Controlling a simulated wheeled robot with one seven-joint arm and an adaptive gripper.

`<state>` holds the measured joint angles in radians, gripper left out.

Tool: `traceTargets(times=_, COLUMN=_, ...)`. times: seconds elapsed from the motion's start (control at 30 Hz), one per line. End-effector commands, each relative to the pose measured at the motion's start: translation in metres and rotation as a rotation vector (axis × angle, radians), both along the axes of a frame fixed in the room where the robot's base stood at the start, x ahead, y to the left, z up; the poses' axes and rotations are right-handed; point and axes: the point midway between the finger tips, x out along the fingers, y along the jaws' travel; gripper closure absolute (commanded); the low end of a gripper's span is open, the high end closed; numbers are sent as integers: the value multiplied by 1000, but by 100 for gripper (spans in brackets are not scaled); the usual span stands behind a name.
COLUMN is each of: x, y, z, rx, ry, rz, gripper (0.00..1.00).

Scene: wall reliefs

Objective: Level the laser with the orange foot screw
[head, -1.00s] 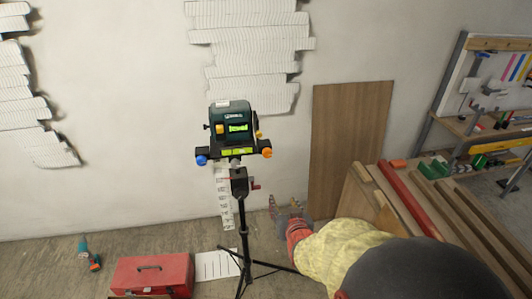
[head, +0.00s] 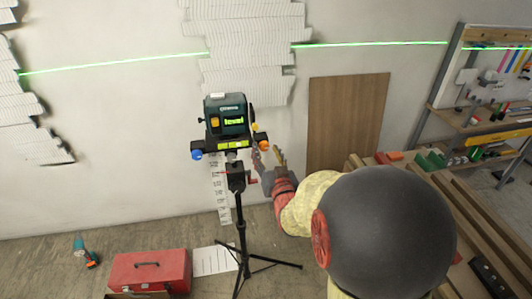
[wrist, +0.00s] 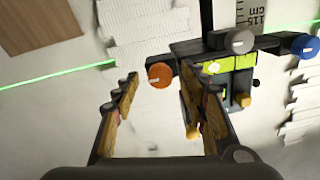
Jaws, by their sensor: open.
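The laser (head: 229,116) is a dark green box on a tripod mount in the head view. A blue screw (head: 197,155) is at the left end, with a grey one (head: 233,156) between. My gripper (head: 268,155) is open just below the orange screw. In the wrist view the orange screw appears between the fingertips, ahead of them; I see no finger touching it.
The tripod legs (head: 245,268) spread below. A red toolbox (head: 150,270) stands at lower left, a workbench (head: 490,125) at right.

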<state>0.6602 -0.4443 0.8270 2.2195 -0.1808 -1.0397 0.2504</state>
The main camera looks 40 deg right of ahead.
Motion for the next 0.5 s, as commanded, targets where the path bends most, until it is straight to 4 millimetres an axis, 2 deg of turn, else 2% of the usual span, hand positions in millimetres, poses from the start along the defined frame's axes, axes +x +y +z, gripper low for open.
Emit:
traceTargets(times=0.33, x=4, y=-2, z=0, rx=0, ry=1, rz=0, gripper=57)
traceTargets(times=0.5, x=4, y=-2, z=0, rx=0, ry=1, rz=0, gripper=66)
